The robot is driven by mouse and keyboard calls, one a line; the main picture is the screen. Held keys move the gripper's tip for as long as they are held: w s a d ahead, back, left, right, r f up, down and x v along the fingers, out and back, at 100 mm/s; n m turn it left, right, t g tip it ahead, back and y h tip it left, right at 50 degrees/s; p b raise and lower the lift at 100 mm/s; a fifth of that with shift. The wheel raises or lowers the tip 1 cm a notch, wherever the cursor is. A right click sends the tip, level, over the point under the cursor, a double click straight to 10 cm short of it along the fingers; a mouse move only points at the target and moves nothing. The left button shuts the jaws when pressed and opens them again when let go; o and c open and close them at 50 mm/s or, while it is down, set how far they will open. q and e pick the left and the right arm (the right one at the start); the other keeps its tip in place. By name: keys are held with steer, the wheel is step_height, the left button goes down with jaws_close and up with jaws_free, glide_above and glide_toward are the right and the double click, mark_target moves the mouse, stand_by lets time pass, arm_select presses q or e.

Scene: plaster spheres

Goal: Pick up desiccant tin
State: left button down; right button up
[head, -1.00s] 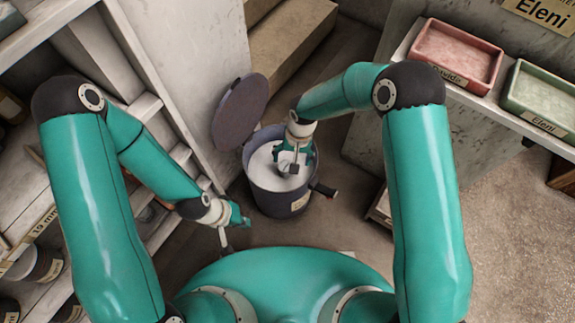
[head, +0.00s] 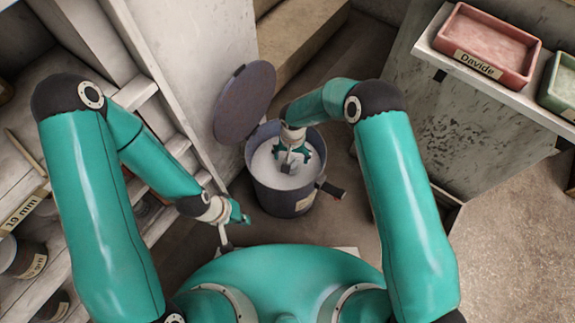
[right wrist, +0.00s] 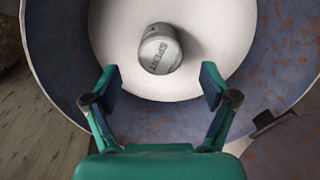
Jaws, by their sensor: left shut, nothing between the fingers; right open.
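A small grey tin (right wrist: 160,50) with dark lettering that looks like "SPE…" lies on the white surface inside a dark blue bin (right wrist: 60,50). In the head view the tin (head: 288,169) is a small grey shape, partly hidden by my right gripper (head: 291,156). My right gripper also shows in the right wrist view (right wrist: 162,85), with its fingers spread. The tin appears beyond the fingertips, roughly centred between them, with no contact visible. My left gripper (head: 240,218) is shut and empty, to the left of the bin.
The bin's round lid (head: 245,104) stands open at its back left. Shelves with labelled jars (head: 25,258) are on the left. A pink tray (head: 490,43) labelled "Davide" and a green tray (head: 560,85) sit on a ledge at right. A beige block (head: 300,45) lies behind the bin.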

mark_target(291, 162)
steer(key=shift+w+f+b, duration=0.1)
steer(key=shift+f+b, duration=0.65)
steer(key=shift+f, duration=1.9)
steer(key=c, duration=1.3)
steer(key=shift+r, duration=0.1)
